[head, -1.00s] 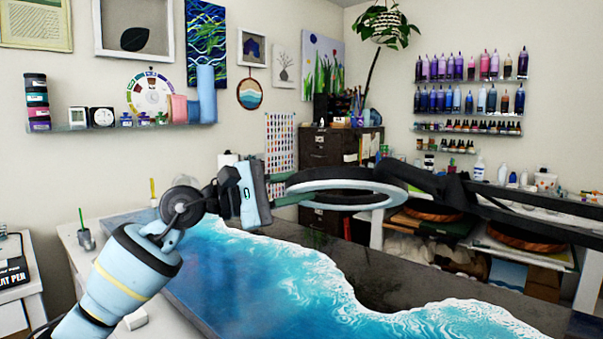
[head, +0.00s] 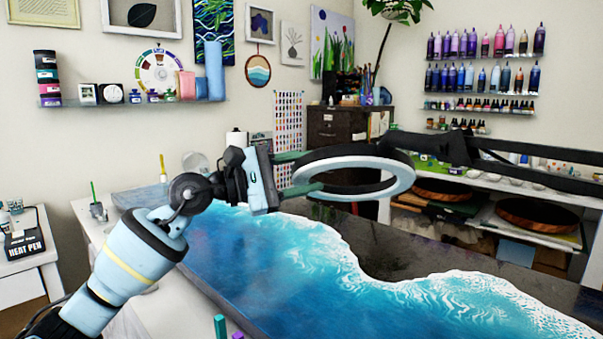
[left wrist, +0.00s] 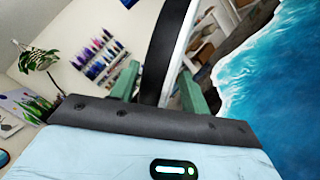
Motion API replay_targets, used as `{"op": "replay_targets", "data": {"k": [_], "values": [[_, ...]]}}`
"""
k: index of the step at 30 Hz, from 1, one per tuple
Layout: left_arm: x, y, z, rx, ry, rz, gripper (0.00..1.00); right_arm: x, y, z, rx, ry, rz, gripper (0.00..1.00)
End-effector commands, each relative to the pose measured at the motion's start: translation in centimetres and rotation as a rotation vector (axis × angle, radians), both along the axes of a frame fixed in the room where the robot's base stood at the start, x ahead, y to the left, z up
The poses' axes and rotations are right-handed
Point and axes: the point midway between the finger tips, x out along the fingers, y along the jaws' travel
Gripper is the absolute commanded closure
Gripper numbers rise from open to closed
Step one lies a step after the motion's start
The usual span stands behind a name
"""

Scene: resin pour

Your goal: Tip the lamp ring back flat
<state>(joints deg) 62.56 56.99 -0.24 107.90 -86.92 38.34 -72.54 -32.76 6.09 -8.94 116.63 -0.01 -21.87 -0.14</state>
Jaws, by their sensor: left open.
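The lamp ring (head: 398,184), black with a white band, hangs above the table in the head view, on a dark arm from the right. It looks close to level, but its exact tilt is hard to judge. My left gripper (head: 308,171) is open at its left side, with green fingers apart. In the left wrist view the black and white rim of the ring (left wrist: 159,52) passes between the fingers of my left gripper (left wrist: 160,76). Whether either finger touches it is not clear. My right gripper is not in view.
Below the ring lies a table with a blue and white resin wave panel (head: 300,275). The lamp's dark arm (head: 455,150) crosses to the right. A white shelf unit with wooden rounds (head: 535,212) stands behind. A green and a purple stick (head: 220,326) show at the near edge.

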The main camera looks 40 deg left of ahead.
Motion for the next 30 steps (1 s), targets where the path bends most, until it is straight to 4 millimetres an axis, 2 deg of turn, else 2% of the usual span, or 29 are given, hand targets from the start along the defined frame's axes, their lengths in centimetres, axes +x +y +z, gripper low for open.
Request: {"op": "replay_targets", "data": {"k": [5,15,21,30], "values": [[-0.5,0.5,-0.3,0.002,0.003,0.003,0.54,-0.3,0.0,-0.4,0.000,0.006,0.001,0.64],[-3.9,2.9,-1.1,0.001,0.005,0.001,0.54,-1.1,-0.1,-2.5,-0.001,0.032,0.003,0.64],[-5.5,3.9,-1.1,0.000,0.002,0.001,0.54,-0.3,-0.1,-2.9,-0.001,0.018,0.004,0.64],[-6.4,4.4,-0.9,0.001,-0.001,0.000,0.54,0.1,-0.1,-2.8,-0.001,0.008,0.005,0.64]]}}
